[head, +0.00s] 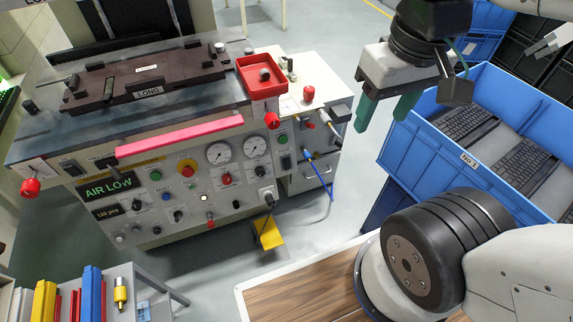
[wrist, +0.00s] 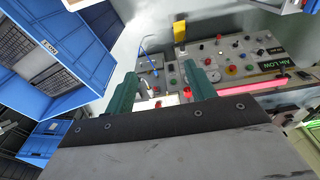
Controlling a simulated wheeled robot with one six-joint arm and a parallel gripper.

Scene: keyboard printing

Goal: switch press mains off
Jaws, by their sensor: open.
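The press (head: 130,170) stands at the left of the head view, with a front panel of knobs, buttons and two round gauges. Its display (head: 108,187) reads "AIR LOW". A black rotary handle (head: 268,197) sits at the panel's lower right, and a red-on-yellow button (head: 187,168) near its middle. Labels are too small to tell which control is the mains switch. My gripper (head: 386,112) is open and empty, its green fingers pointing down, right of the press and apart from it. In the wrist view, the panel (wrist: 235,62) shows beyond the fingers (wrist: 162,80).
Blue crates (head: 440,150) holding keyboards stand at the right, close to my gripper. A red tray (head: 262,85) sits on the press's right side. A yellow pedal (head: 270,233) is low in front. Floor between is clear.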

